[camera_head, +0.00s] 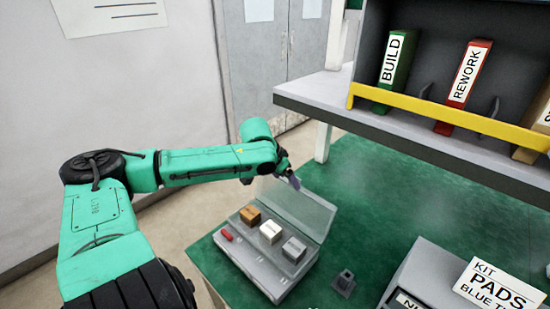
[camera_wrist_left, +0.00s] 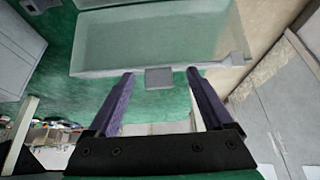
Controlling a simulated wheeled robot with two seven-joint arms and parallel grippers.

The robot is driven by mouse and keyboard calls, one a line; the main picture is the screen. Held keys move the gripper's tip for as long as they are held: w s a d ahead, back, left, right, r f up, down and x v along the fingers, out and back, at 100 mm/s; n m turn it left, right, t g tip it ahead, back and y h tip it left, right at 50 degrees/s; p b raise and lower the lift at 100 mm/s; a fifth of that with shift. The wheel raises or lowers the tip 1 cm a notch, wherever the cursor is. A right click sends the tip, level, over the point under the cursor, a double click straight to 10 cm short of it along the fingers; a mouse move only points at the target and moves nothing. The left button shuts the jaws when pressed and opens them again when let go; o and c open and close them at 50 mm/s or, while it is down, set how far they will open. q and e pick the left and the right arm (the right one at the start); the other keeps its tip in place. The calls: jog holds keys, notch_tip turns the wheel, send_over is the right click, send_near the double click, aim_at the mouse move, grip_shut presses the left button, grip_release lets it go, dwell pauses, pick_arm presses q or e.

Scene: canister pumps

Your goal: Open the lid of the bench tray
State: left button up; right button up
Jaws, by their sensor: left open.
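The bench tray (camera_head: 249,275) is a grey shallow box on the green bench. Its clear lid (camera_head: 305,208) stands raised and tilted along the tray's far side, so the inside shows. Inside are an orange-brown block (camera_head: 250,215), a white block (camera_head: 270,232), a grey block (camera_head: 293,250) and a small red piece (camera_head: 226,235). My left gripper (camera_head: 294,181) is at the lid's upper edge, open. In the left wrist view the lid (camera_wrist_left: 160,35) lies ahead, and its small grey tab (camera_wrist_left: 159,78) sits between the open fingertips. I cannot tell whether they touch it.
A small dark grey fitting (camera_head: 344,282) stands right of the tray. A grey box with a "KIT PADS" label (camera_head: 497,290) is at the lower right. A shelf (camera_head: 310,97) with binders overhangs the bench's back. The green bench (camera_head: 380,195) between is clear.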

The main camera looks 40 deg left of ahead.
pick_arm(q)
jog(key=v, duration=1.2)
jog(key=shift+r, duration=0.2)
pick_arm(e)
jog(key=shift+d+r, duration=0.1)
jog(key=shift+r, duration=0.1)
pick_arm(q)
jog(key=shift+d, duration=0.1)
